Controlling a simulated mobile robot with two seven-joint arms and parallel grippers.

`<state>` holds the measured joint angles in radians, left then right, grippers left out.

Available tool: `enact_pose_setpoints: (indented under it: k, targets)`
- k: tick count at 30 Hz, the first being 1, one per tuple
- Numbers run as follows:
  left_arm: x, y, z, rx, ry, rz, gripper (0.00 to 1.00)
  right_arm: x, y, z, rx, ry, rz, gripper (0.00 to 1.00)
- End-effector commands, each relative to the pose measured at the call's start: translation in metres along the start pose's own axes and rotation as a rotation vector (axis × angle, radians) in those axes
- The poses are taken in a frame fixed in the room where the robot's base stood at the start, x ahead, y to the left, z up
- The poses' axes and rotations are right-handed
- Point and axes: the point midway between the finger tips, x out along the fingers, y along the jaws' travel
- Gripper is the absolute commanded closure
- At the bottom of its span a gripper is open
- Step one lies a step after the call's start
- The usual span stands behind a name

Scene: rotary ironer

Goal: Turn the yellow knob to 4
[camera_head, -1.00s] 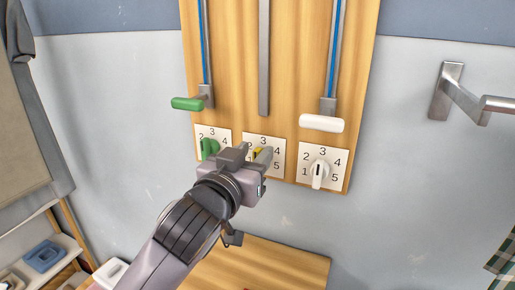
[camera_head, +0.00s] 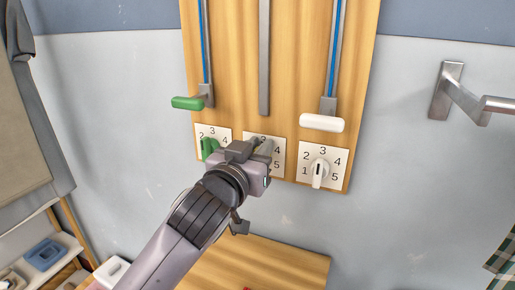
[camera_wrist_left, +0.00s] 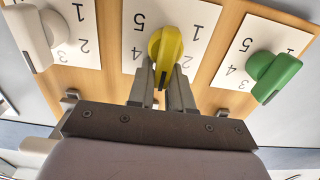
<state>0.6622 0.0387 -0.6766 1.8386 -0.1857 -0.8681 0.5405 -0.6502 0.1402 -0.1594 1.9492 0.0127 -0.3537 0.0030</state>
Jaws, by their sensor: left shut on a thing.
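The yellow knob (camera_wrist_left: 166,47) sits on the middle white dial plate (camera_wrist_left: 198,18), which also shows in the head view (camera_head: 278,163). My left gripper (camera_wrist_left: 170,82) is shut on the yellow knob, one finger on each side of it. In the head view my left gripper (camera_head: 257,150) covers the knob and the left part of its dial; the numbers 3, 4 and 5 show there. The knob's exact pointing is hard to read. My right gripper is not in view.
A green knob (camera_head: 208,147) and a white knob (camera_head: 318,174) flank the middle dial on the wooden panel (camera_head: 235,60). Above them are a green lever handle (camera_head: 187,103) and a white lever handle (camera_head: 321,123). A metal bracket (camera_head: 447,90) is on the wall at right.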

Motion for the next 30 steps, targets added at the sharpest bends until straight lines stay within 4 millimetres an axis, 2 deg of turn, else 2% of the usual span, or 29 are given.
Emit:
enact_pose_setpoints:
  k: [11,30]
  targets:
    - [0.0,0.005,-0.002,0.164,-0.004,0.0,1.0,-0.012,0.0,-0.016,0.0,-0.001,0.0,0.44]
    - [0.0,0.019,0.006,0.747,-0.005,0.0,1.0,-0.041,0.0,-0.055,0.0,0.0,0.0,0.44]
